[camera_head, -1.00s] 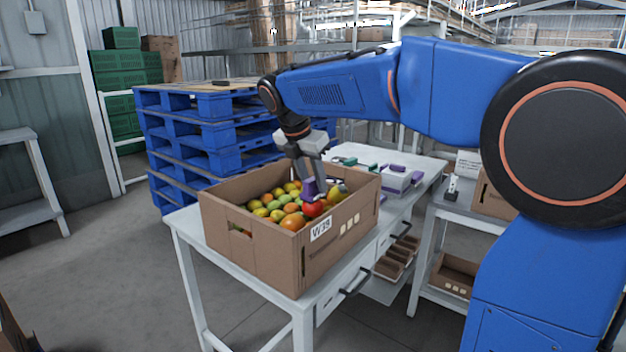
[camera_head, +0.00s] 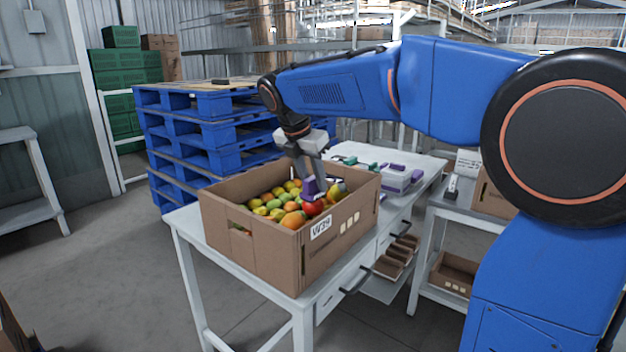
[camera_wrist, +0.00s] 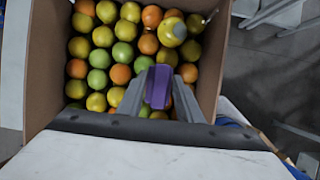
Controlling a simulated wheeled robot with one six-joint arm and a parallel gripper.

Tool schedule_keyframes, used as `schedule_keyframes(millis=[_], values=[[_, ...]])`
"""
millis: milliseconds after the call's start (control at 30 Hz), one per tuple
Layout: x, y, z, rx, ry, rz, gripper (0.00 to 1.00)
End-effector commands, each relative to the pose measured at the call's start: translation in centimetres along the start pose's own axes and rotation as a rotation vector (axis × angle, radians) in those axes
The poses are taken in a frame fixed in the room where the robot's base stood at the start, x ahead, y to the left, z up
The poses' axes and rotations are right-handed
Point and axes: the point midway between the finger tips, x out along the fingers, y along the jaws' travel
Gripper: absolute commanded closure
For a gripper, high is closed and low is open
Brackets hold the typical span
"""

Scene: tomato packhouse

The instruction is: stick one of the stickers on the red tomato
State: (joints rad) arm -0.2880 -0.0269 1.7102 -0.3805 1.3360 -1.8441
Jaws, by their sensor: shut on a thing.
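My gripper (camera_head: 312,186) is shut on a purple tool (camera_head: 310,189), held inside the cardboard box over the fruit. In the wrist view the purple tool (camera_wrist: 158,87) stands between my two grey fingers. The red tomato (camera_head: 313,209) lies near the box's front right wall, directly below the tool in the head view. Whether the tool touches it I cannot tell. In the wrist view I cannot make out the red tomato; the tool and fingers cover that area. Any sticker on the tool's underside is hidden.
The cardboard box (camera_head: 255,250), marked W39, holds many yellow, green and orange fruits and stands on a white table (camera_head: 187,226). Its walls rise around my gripper. A white and purple device (camera_head: 398,180) stands behind it on the right. Blue pallets (camera_head: 185,135) are stacked behind.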

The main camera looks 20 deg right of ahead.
Motion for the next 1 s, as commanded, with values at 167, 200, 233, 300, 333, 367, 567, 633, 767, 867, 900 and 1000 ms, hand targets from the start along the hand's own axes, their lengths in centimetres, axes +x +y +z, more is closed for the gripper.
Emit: schedule_keyframes(millis=[167, 200, 233, 300, 333, 367, 567, 633, 767, 867, 900, 1000], values=[[0.0, 0.0, 0.0, -0.001, 0.002, -0.002, 0.84], [-0.2, 0.0, 0.1, -0.001, 0.001, -0.002, 0.84], [-0.3, 0.0, 0.1, 0.0, 0.001, -0.001, 0.84], [-0.8, 0.0, 0.3, 0.0, 0.001, -0.001, 0.84], [-0.9, 0.0, 0.4, 0.0, 0.001, -0.001, 0.84], [-1.1, 0.0, 0.5, -0.001, 0.001, -0.002, 0.84], [-2.4, 0.0, 1.0, -0.001, 0.001, 0.0, 0.84], [-2.8, 0.0, 1.1, 0.0, 0.001, -0.001, 0.84], [-3.6, 0.1, 1.5, 0.0, 0.0, 0.0, 0.84], [-4.2, 0.0, 1.7, 0.0, 0.001, -0.001, 0.84], [-4.4, 0.0, 1.8, 0.0, 0.001, 0.0, 0.84], [-5.0, 0.1, 2.1, 0.0, 0.0, 0.0, 0.84]])
